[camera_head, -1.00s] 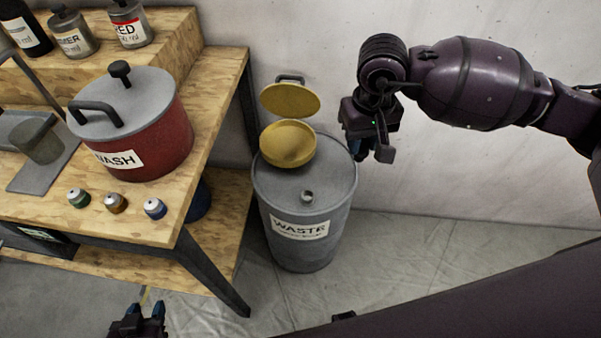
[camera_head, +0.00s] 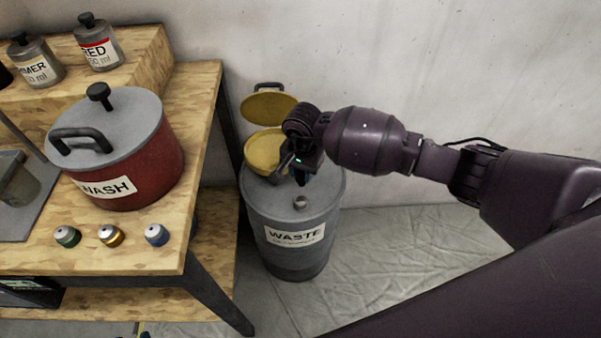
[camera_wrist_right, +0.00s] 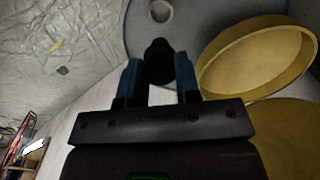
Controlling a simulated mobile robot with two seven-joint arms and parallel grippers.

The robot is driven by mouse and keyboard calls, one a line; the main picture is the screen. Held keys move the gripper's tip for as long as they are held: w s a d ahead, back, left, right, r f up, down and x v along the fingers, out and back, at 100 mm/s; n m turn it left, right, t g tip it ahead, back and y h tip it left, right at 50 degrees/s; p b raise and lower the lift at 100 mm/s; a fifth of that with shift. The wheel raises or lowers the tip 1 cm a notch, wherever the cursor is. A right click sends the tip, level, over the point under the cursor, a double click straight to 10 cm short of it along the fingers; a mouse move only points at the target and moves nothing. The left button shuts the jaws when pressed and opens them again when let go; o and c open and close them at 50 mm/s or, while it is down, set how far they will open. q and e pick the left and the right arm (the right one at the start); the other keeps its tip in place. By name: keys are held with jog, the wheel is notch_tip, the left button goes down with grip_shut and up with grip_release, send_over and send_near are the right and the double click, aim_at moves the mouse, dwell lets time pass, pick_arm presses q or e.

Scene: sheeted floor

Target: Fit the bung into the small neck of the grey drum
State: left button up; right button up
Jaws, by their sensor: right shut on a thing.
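The grey drum (camera_head: 292,248), labelled WASTE, stands on the floor right of the bench. Its small neck (camera_head: 300,202) is a short round stub on the front of the lid; in the right wrist view the neck (camera_wrist_right: 161,11) shows as an open ring at the top. My right gripper (camera_head: 297,175) is above the drum lid, behind the neck in the head view. In the wrist view its blue fingers are shut on the black bung (camera_wrist_right: 159,62), which is apart from the neck. The arm hides the bung in the head view. My left gripper is not clearly visible.
A yellow funnel (camera_head: 262,152) with its raised lid (camera_head: 269,106) sits at the drum's back, close beside my right gripper. The wooden bench (camera_head: 178,220) at left carries a red WASH pot (camera_head: 150,160) and several small capped jars. The floor at right is clear.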

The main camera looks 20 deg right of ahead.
aim_at(301, 181)
jog(key=shift+a+f, duration=0.1)
jog(key=shift+f, duration=0.45)
pick_arm(q)
jog(key=shift+d, duration=0.1)
jog(key=shift+s+f, duration=0.25)
jog(key=shift+s, duration=0.05)
pick_arm(e)
notch_tip(301, 181, down, 2)
jog(key=shift+f+b, duration=0.1)
jog(key=shift+b, duration=0.5)
jog(key=shift+f, duration=0.45)
notch_tip(301, 181, down, 2)
jog(key=shift+f+b, duration=0.1)
jog(key=shift+b, duration=0.65)
pick_arm(q)
notch_tip(301, 181, down, 2)
jog(key=shift+w+f, duration=0.1)
jog(key=shift+w, duration=0.05)
pick_arm(e)
jog(key=shift+f, duration=0.3)
jog(key=shift+r, duration=0.1)
pick_arm(q)
jog(key=shift+f, duration=0.15)
pick_arm(e)
jog(key=shift+f, duration=0.25)
